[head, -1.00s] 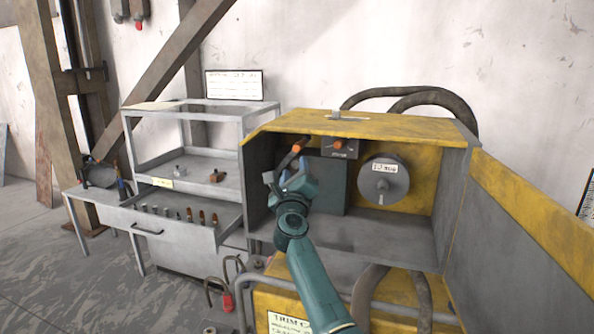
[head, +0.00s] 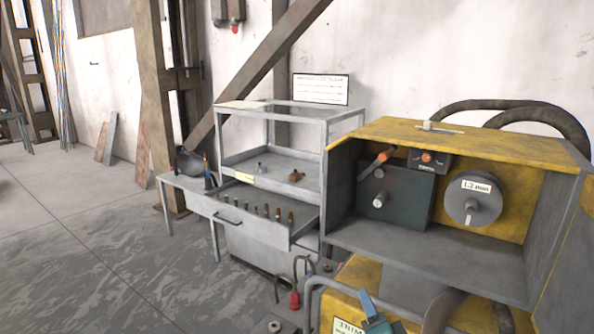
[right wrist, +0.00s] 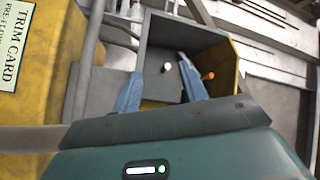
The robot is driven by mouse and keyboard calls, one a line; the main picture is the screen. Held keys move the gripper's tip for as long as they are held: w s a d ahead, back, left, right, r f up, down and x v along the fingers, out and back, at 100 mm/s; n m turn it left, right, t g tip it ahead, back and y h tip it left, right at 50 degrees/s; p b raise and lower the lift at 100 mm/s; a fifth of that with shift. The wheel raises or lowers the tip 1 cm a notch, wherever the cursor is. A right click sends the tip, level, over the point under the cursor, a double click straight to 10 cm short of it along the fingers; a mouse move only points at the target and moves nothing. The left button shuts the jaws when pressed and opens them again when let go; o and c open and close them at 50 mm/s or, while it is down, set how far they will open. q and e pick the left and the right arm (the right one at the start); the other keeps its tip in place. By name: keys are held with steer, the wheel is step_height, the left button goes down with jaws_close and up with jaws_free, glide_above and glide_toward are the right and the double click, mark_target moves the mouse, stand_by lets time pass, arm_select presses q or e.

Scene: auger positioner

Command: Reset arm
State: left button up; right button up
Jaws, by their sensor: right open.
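An open-fronted yellow and grey cabinet (head: 440,262) stands at the right of the head view. Inside it, a lever with an orange grip (head: 378,165) slants up to the right above a dark box with a pale knob (head: 380,199). The orange grip (right wrist: 208,76) and pale knob (right wrist: 167,67) also show in the right wrist view. My right gripper (head: 380,313) is low in front of the cabinet, partly cut off by the bottom edge. Its blue fingers (right wrist: 160,66) are apart with nothing held between them. My left gripper is out of view.
Thick hoses (head: 520,106) loop behind.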

steer(key=s+a+f+n+g, duration=0.1)
steer(key=s+f+n+g, duration=0.3)
steer(key=s, duration=0.9)
steer(key=s+a+f+n+g+y, duration=0.1)
steer(key=s+f+n+g, duration=0.3)
steer(key=s+f+n, duration=0.6)
steer(key=s, duration=0.4)
steer(key=shift+s+p, duration=0.3)
